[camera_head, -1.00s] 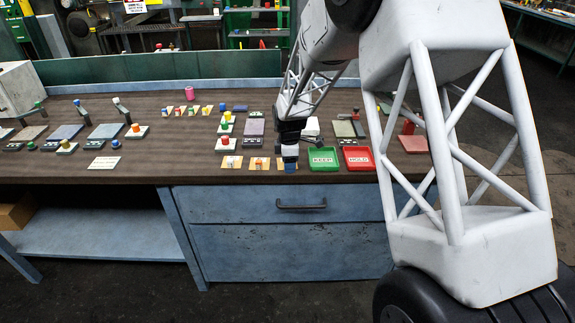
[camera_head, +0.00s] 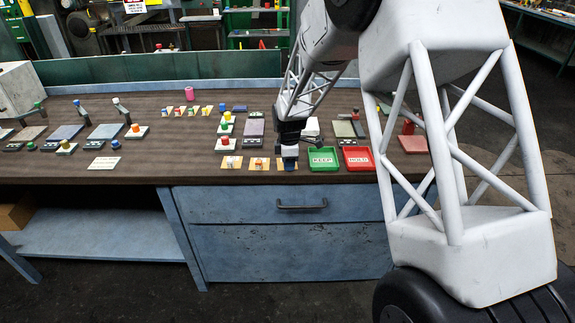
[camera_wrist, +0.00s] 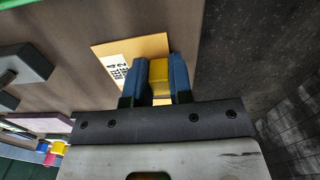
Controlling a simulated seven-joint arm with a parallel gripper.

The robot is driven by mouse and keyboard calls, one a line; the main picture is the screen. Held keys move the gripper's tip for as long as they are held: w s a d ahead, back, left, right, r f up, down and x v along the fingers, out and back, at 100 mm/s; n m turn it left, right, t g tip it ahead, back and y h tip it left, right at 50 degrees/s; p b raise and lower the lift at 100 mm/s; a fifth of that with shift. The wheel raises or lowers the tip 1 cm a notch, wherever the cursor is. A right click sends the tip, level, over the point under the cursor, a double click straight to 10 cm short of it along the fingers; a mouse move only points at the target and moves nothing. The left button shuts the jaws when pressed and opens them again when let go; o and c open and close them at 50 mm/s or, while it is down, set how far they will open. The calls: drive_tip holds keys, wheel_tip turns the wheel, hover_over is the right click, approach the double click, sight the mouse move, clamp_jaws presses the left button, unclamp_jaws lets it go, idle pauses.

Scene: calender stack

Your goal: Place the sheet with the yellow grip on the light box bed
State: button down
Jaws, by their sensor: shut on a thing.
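My gripper (camera_wrist: 159,82) is shut on a yellow grip (camera_wrist: 159,73), its blue fingers on either side. A tan sheet (camera_wrist: 150,46) with a printed white label lies under the grip. In the head view my gripper (camera_head: 289,160) is low over the right end of a row of tan sheets near the table's front edge. The held grip is hidden there. The middle tan sheet (camera_head: 258,164) has an orange-looking grip, and the left one (camera_head: 231,163) a pale grip. I cannot tell which bed is the light box.
A green KEEP tray (camera_head: 323,169) and a red tray (camera_head: 358,169) stand just right of my gripper.

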drive_tip(key=shift+r, duration=0.15)
drive_tip(key=shift+r, duration=1.4)
drive_tip(key=shift+s+r, duration=0.2)
drive_tip(key=shift+r, duration=0.1)
drive_tip(key=s+d+r, duration=0.1)
drive_tip(key=s+d, duration=0.2)
drive_tip(key=s, duration=1.2)
drive_tip(key=shift+s+d+r, duration=0.15)
drive_tip(key=w+d+r, duration=0.1)
drive_tip(key=w+d, duration=0.1)
drive_tip(key=w, duration=0.9)
drive_tip(key=w+d+r+m, duration=0.1)
drive_tip(key=w+d+r, duration=0.1)
drive_tip(key=w, duration=0.9)
drive_tip(key=shift+w+d+r, duration=0.15)
drive_tip(key=shift+w+d, duration=0.15)
drive_tip(key=shift+d, duration=0.55)
drive_tip(key=shift+w, duration=0.1)
